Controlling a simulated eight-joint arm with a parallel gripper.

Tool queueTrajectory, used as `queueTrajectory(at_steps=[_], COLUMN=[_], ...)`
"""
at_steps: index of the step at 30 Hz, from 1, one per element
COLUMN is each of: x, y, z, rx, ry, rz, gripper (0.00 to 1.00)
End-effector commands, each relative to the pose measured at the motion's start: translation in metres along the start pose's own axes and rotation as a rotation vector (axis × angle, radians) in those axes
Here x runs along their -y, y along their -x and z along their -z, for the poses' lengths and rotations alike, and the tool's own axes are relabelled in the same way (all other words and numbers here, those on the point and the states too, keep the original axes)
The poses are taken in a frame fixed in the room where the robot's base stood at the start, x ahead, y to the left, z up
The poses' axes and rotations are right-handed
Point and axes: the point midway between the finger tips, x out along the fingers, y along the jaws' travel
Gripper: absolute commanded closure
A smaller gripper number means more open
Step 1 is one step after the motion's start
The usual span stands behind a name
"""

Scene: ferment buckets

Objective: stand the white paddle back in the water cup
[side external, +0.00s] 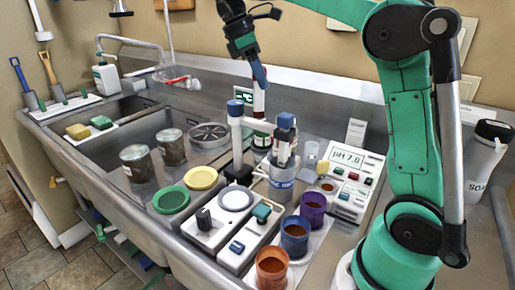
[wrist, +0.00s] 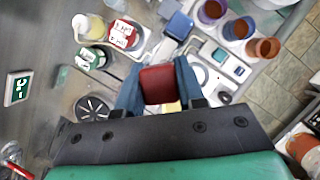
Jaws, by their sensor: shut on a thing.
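My gripper (side external: 260,84) is up in the air above the counter, its blue fingers pointing down. In the wrist view it is shut on a red block (wrist: 158,84). What hangs below the block is hidden there, and in the side view it overlaps the bottle behind. I cannot tell for sure whether the block is the white paddle's grip. A clear cup with a blue label (side external: 281,187), likely the water cup, stands on the counter below and right of my gripper. Blue-capped upright pieces (side external: 285,137) show above its mouth.
A white stand with a blue cap (side external: 237,145) rises just left of the cup. A pH meter (side external: 345,175) stands right of it. Purple, blue and orange pots (side external: 272,268) are in front.

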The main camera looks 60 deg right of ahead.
Motion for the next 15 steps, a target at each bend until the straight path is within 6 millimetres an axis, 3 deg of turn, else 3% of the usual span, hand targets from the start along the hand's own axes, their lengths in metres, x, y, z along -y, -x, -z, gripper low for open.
queueTrajectory(at_steps=[1,7,12,15], x=[-0.016,-0.069,-0.094,-0.101], y=[-0.011,-0.067,-0.112,-0.127], z=[-0.015,-0.062,-0.100,-0.113], rx=[0.001,0.003,0.004,0.004], ry=[-0.001,-0.073,-0.142,-0.166], rz=[0.000,0.033,0.063,0.073], gripper=[1.00,1.00,1.00,1.00])
